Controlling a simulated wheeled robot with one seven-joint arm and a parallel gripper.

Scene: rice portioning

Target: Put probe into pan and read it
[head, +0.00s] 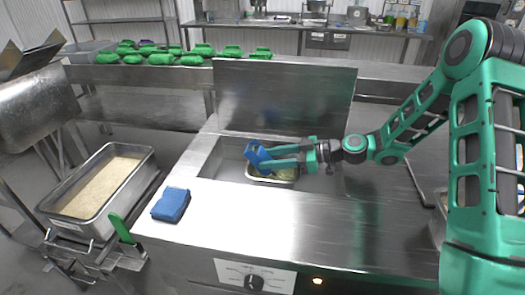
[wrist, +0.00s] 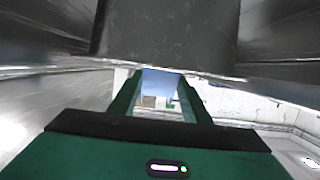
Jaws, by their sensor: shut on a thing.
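My gripper (head: 268,157) is shut on a blue thing (head: 255,152), which looks like the probe's body. It is held over a small metal pan (head: 262,179) with yellowish contents, set in the sunken well of the steel counter. Whether a probe tip reaches into the contents is hidden. No reading can be made out. In the wrist view, my gripper (wrist: 158,78) has blue between its two green fingers, and the pan cannot be clearly told there.
A folded blue cloth-like block (head: 171,204) lies on the counter's front left. A raised steel lid (head: 283,100) stands behind the well. A deep tray of rice (head: 57,227) stands at left. Several green bundles (head: 202,50) lie on the back table.

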